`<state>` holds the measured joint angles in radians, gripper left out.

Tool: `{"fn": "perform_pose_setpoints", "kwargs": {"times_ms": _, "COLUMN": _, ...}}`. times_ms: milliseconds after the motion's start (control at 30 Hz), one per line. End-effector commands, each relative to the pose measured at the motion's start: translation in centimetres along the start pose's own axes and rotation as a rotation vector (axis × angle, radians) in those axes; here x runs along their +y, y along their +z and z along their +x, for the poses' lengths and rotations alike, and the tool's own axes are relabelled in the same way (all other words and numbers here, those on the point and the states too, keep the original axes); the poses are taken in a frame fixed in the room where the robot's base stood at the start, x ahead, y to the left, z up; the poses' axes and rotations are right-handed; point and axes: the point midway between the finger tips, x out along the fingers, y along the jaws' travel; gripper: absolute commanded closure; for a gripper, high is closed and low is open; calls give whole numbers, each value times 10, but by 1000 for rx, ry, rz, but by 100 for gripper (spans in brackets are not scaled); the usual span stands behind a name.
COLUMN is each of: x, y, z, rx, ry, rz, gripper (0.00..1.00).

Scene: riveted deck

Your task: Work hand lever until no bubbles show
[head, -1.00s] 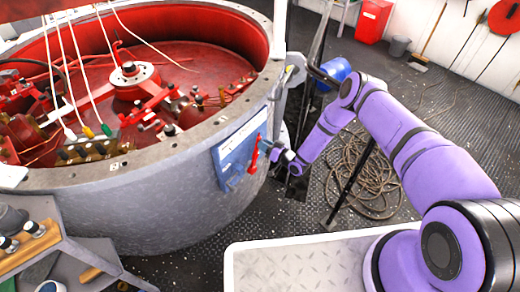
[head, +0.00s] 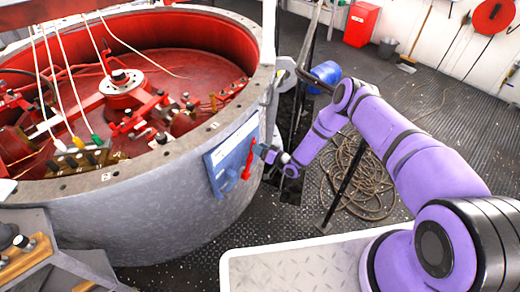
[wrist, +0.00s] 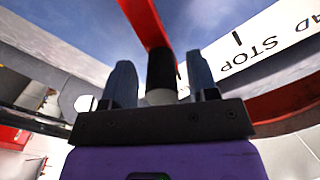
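The red hand lever (head: 247,163) is on a blue panel (head: 226,160) on the outer wall of the round grey tub (head: 150,215). My gripper (head: 262,151) is at the lever's right side in the head view. In the wrist view my gripper (wrist: 161,80) is open, one finger on each side of the lever's black grip (wrist: 161,72). Slim gaps show between grip and fingers. The lever's red arm (wrist: 145,22) runs up from the grip. No bubbles can be made out in either view.
White hoses (head: 88,75) hang into the tub's red interior (head: 185,65). Coiled rope (head: 360,180) lies on the deck behind my arm. A blue drum (head: 326,73) stands beyond. Bare deck (head: 425,90) lies at the upper right. A white plate with printed letters (wrist: 262,48) shows in the wrist view.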

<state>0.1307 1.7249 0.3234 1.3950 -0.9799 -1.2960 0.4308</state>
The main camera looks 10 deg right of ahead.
Motion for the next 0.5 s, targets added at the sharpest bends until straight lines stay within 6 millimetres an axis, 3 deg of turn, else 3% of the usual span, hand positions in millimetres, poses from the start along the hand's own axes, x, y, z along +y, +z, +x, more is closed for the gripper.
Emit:
{"fn": "perform_pose_setpoints", "kwargs": {"times_ms": 267, "x": 0, "y": 1, "z": -8, "rx": -2, "ry": 0, "rz": 2, "gripper": 46}}
{"fn": "perform_pose_setpoints", "kwargs": {"times_ms": 500, "x": 0, "y": 0, "z": -50, "rx": -1, "ry": 2, "rz": 2, "gripper": 46}}
